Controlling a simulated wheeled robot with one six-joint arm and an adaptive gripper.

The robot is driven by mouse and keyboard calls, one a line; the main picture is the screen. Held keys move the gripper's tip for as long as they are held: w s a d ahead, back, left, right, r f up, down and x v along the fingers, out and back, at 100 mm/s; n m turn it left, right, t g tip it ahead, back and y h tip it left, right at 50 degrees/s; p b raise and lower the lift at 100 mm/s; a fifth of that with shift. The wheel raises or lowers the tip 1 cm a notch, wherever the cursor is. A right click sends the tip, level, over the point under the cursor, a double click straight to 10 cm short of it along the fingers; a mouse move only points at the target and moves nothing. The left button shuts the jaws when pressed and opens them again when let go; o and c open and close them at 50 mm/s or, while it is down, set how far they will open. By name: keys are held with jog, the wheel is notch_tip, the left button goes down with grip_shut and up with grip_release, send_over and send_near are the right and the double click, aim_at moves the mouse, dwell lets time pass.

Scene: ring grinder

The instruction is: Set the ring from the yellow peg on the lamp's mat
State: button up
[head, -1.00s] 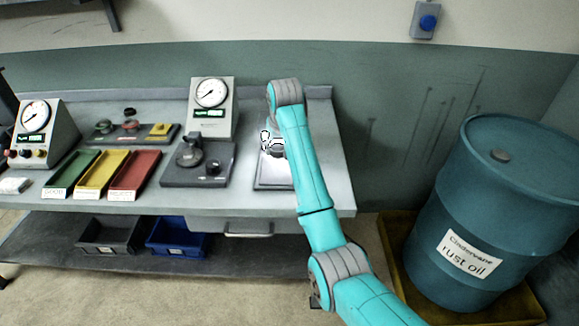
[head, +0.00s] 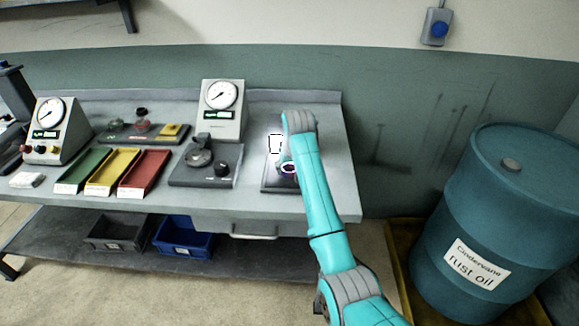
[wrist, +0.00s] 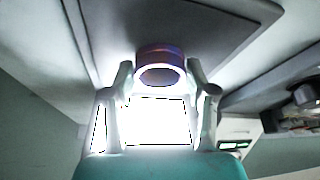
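The ring (wrist: 160,66) is a short metal band with reddish and bluish tints. In the wrist view it sits between the fingertips of my gripper (wrist: 160,72), with a finger close against each side, so the gripper looks shut on it. In the head view the ring (head: 289,169) shows as a small dark purplish band beside my arm's end. The lamp's mat (head: 270,188) is a dark flat plate at the bench's right end, partly hidden by my arm. I cannot tell whether the ring touches it. The lamp's bright white panel (head: 276,144) stands behind.
A grey base with a round part and knob (head: 212,170) stands left of the mat, with a dial gauge (head: 222,105) behind. Green, yellow and red trays (head: 145,172) lie farther left. A blue oil drum (head: 490,215) stands right of the bench.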

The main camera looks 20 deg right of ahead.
jog(key=shift+o, duration=1.2)
jog(key=shift+r, duration=0.1)
jog(key=v, duration=1.2)
